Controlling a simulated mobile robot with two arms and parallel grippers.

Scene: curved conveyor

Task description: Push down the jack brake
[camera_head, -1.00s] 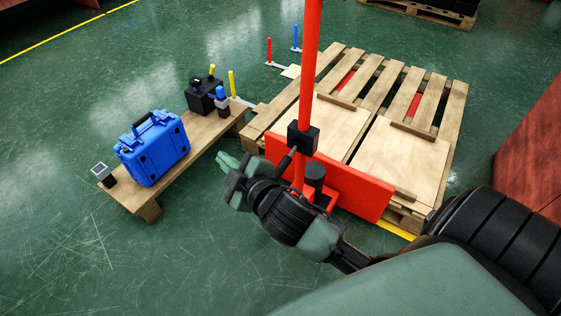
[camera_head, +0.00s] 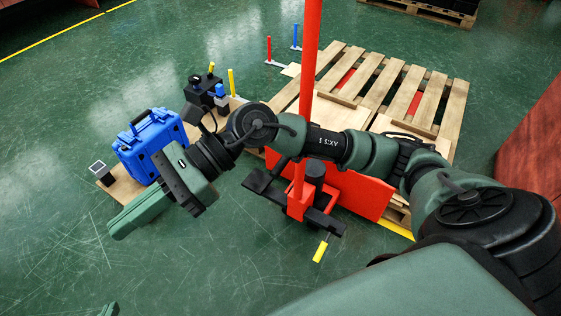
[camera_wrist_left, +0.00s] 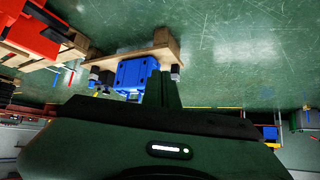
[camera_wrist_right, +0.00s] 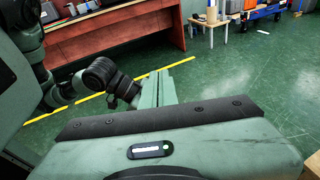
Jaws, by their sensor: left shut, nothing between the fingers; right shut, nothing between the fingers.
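The red pallet jack (camera_head: 299,207) stands at the near edge of the wooden pallet, its red pole upright. Low on it are a black pedal-like bar (camera_head: 262,186) and a lever with a yellow tip (camera_head: 320,251); I cannot tell which is the brake. My right arm crosses in front of the pole. My right gripper (camera_head: 122,222) is shut and empty, left of the jack, above the floor by the blue case. My left gripper (camera_head: 108,311) shows only as a tip at the bottom edge; its shut fingers show in the left wrist view (camera_wrist_left: 165,90).
The wooden pallet (camera_head: 440,105) lies behind the jack. A low wooden bench (camera_head: 127,189) carries the blue case (camera_head: 150,143) and black items. A red block (camera_head: 530,130) stands at the right. Green floor is clear at lower left.

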